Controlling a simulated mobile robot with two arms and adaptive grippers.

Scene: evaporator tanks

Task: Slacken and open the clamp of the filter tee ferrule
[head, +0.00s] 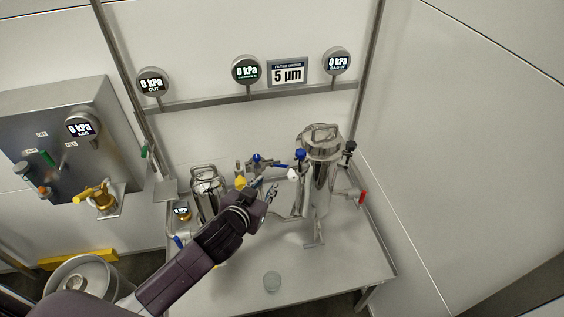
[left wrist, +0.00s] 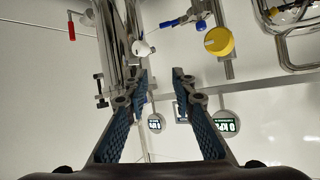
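My left gripper (head: 272,191) is over the steel table, just left of the tall steel filter housing (head: 322,172). In the left wrist view its two blue-padded fingers (left wrist: 160,78) stand apart with nothing between them. A small white fitting (head: 292,174) sits beside the housing, beyond the fingertips; it also shows in the left wrist view (left wrist: 142,48) above the left finger, apart from it. A blue-handled valve (head: 281,166) adjoins it. I cannot clearly make out the tee ferrule clamp or whether it is closed. My right gripper is not in view.
A smaller steel vessel (head: 206,187) stands to the left, with a yellow knob (head: 240,183) near my wrist. A red handle (head: 362,197) is at the table's right edge. Gauges (head: 246,69) line the back wall.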

